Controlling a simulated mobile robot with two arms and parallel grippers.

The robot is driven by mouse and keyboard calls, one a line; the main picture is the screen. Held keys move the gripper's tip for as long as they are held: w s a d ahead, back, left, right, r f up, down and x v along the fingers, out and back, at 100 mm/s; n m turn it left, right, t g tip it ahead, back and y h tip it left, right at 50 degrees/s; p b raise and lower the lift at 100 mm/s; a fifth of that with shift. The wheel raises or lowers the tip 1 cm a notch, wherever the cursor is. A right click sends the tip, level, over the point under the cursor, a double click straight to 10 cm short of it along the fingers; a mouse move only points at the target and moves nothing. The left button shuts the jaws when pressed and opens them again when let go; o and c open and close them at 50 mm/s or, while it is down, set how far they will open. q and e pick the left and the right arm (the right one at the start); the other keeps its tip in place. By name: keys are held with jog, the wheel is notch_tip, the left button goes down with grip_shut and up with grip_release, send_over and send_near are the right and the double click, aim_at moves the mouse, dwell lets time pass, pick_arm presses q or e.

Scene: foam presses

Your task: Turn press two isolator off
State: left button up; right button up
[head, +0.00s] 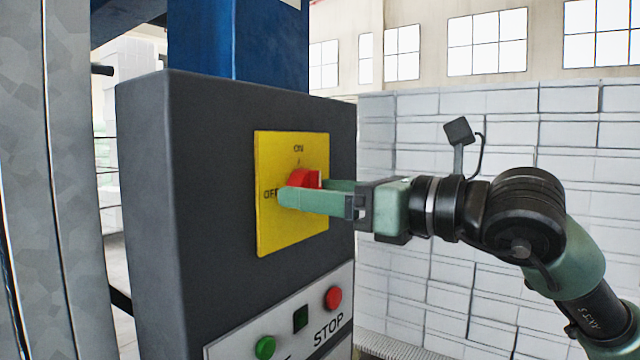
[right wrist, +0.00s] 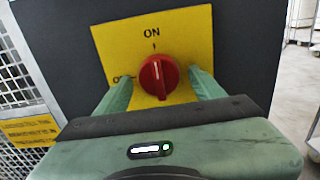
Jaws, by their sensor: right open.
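The red isolator knob (head: 303,178) sits on a yellow plate (head: 285,235) on the dark grey control box. The plate is marked ON at the top and OFF at the left. In the right wrist view the knob (right wrist: 159,75) has its white mark pointing up, near ON. My right gripper (head: 300,193) reaches in from the right, its green fingers open, one on each side of the knob. In the wrist view gaps seem to show beside the knob; I cannot tell whether either finger touches it. My left gripper is not in view.
Below the plate is a light panel with a green button (head: 265,347), a red STOP button (head: 333,298) and a small dark square (head: 300,318). A blue column (head: 240,45) rises behind the box. Stacked white blocks (head: 440,290) stand at the right.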

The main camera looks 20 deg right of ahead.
jog(key=shift+s, duration=0.15)
jog(key=shift+d, duration=0.1)
jog(key=c, duration=1.4)
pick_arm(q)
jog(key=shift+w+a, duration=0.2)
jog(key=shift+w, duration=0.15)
pick_arm(e)
jog(key=shift+o, duration=0.2)
pick_arm(q)
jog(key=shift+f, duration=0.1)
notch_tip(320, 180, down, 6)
jog(key=b, duration=0.6)
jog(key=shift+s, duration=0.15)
pick_arm(e)
jog(key=n, duration=1.7)
jog(key=shift+d+r+n, duration=0.1)
jog(key=shift+r+n, duration=0.1)
jog(key=shift+n, duration=0.2)
jog(key=o, duration=1.4)
jog(key=shift+c, duration=0.2)
